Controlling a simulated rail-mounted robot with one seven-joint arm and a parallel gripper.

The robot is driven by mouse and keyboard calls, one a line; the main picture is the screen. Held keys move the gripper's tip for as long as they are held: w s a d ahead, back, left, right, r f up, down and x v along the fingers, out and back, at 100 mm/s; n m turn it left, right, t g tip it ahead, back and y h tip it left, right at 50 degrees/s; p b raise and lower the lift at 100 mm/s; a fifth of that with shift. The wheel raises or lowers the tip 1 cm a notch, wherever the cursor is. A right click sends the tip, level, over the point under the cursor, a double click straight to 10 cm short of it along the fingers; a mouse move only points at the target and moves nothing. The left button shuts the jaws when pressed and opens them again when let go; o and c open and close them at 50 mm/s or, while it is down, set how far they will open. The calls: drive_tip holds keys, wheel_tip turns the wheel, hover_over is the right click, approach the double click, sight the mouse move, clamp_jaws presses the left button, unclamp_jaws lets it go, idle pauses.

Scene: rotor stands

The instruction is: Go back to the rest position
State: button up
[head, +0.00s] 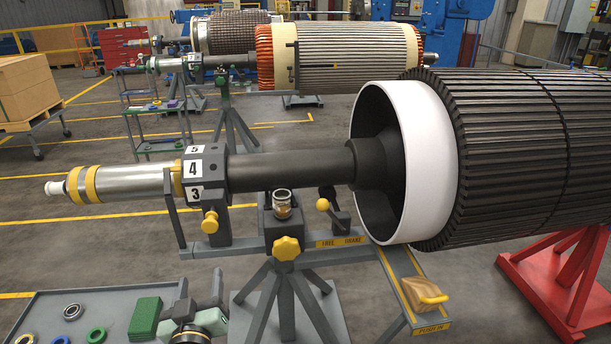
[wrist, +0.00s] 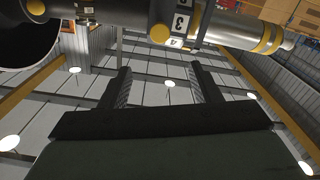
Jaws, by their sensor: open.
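My gripper (wrist: 158,68) is open and empty in the wrist view, its two dark fingers wide apart against the ceiling. Its fingers point up, with nothing between them. The rotor shaft (wrist: 217,22) with its numbered collar crosses the top of that view, apart from the fingers. In the head view, what looks like my gripper shows at the bottom, below the shaft and beside the grey bench; its lower part is cut off by the frame edge. The numbered collar (head: 204,175) shows faces 5, 4 and 3.
The large rotor (head: 530,150) with its white ring (head: 432,155) fills the right side. A stand with a yellow knob (head: 286,248) is under the shaft. A handled block (head: 422,294) sits on a side rail. Open floor lies left.

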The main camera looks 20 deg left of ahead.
drive_tip(key=w+d+f+m+g+h, duration=0.1)
drive_tip(key=w+d+f+m+g, duration=0.1)
drive_tip(key=w+d+g, duration=0.45)
drive_tip(key=w+d+f+m+g+h, duration=0.15)
drive_tip(key=w+d, duration=0.25)
drive_tip(key=d, duration=0.6)
drive_tip(key=s+d+m+g+h, duration=0.1)
drive_tip(key=s+d, duration=0.4)
drive_tip(key=d, duration=0.5)
drive_tip(key=s+d+m+g+h, duration=0.1)
drive_tip(key=s+d+g, duration=0.3)
drive_tip(key=d, duration=0.5)
drive_tip(key=s+d+m+g+h, duration=0.2)
drive_tip(key=s+d+g+h, duration=0.1)
drive_tip(key=s+d, duration=0.4)
drive_tip(key=d, duration=0.3)
drive_tip(key=shift+s+d+r, duration=0.2)
drive_tip(key=shift+d+r, duration=0.15)
